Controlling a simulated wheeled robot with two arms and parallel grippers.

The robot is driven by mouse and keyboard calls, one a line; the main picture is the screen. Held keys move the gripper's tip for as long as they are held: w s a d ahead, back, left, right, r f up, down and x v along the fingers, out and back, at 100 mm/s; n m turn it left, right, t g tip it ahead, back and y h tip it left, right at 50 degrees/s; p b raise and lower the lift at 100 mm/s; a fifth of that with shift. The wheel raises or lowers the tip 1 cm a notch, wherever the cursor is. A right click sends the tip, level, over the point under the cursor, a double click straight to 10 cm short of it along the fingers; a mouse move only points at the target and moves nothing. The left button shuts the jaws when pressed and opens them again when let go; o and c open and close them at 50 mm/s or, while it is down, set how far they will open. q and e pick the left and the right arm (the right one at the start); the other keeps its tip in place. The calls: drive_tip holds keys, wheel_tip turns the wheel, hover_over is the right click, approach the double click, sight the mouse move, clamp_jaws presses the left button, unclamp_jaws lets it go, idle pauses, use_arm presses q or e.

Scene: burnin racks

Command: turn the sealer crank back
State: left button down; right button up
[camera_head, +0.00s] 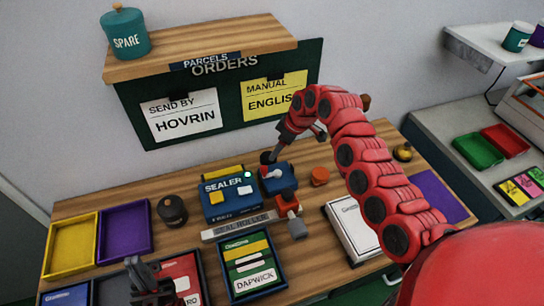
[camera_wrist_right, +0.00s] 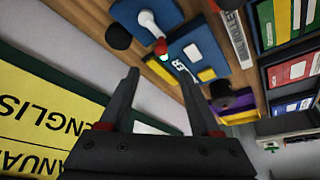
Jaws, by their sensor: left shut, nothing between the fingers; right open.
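The blue sealer (camera_head: 230,200) stands mid-table with a lit green lamp. Beside it on the right is a blue block (camera_head: 280,185) bearing a short white crank arm (camera_head: 272,173). In the right wrist view the white crank arm (camera_wrist_right: 150,24) ends in a red tip by the green lamp, with a dark round knob (camera_wrist_right: 118,37) nearby. My right gripper (camera_head: 277,152) is open at the back of the crank block; its fingers (camera_wrist_right: 158,72) have nothing between them. My left gripper (camera_head: 150,284) is shut and empty over the front left trays.
A grey bar (camera_head: 240,226) lettered as a roller lies in front of the sealer. A dark round pot (camera_head: 172,211) stands left of it, an orange one (camera_head: 319,176) right. An orders board (camera_head: 225,100) rises behind. A white booklet (camera_head: 350,228) lies to the right.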

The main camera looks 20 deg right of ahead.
drive_tip(key=shift+b+v, duration=0.55)
drive_tip(key=shift+v, duration=2)
drive_tip(key=shift+s, duration=0.1)
drive_tip(key=shift+s+f, duration=0.1)
drive_tip(key=shift+f, duration=0.05)
